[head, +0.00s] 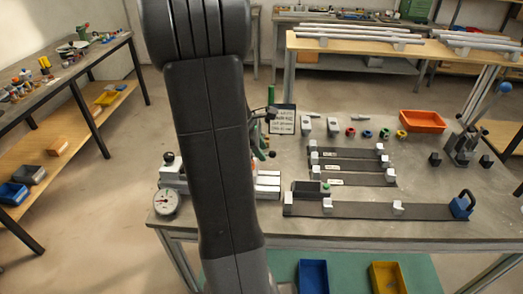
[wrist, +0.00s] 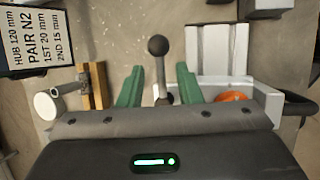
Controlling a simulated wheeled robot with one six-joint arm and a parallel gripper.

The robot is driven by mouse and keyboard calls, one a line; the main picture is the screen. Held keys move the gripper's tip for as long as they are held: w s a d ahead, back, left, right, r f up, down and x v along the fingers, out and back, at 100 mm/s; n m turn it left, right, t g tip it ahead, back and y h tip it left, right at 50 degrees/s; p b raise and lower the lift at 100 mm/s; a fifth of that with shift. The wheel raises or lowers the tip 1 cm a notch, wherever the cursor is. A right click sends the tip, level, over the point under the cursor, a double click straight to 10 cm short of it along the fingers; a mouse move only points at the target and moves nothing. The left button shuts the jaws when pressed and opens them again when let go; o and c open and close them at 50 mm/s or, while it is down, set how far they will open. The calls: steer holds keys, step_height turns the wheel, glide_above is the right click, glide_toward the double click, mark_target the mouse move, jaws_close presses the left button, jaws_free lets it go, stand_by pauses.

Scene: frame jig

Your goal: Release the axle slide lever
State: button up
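In the wrist view a lever with a black ball knob (wrist: 158,46) on a grey rod stands between the two green fingers of my gripper (wrist: 160,72). The fingers are apart, with a gap on each side of the rod, and look clear of it. The lever's foot is partly hidden behind my gripper body. A grey block with white ribbed bars (wrist: 222,72) is just right of the fingers. In the head view my arm covers most of this fixture; its white bars (head: 268,184) show at the arm's right edge.
A sign (wrist: 38,40) reads hub 120 mm, pair N2. A white round-ended part and wooden block (wrist: 92,85) are left of the fingers. On the bench are a dial gauge (head: 166,202), dark rails (head: 345,208), an orange bin (head: 422,121) and a blue-knobbed lever fixture (head: 466,140).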

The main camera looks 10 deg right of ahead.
steer(key=shift+d+f, duration=0.2)
steer(key=shift+f, duration=0.2)
steer(key=shift+c, duration=0.2)
jaws_close()
steer(key=shift+w, duration=0.1)
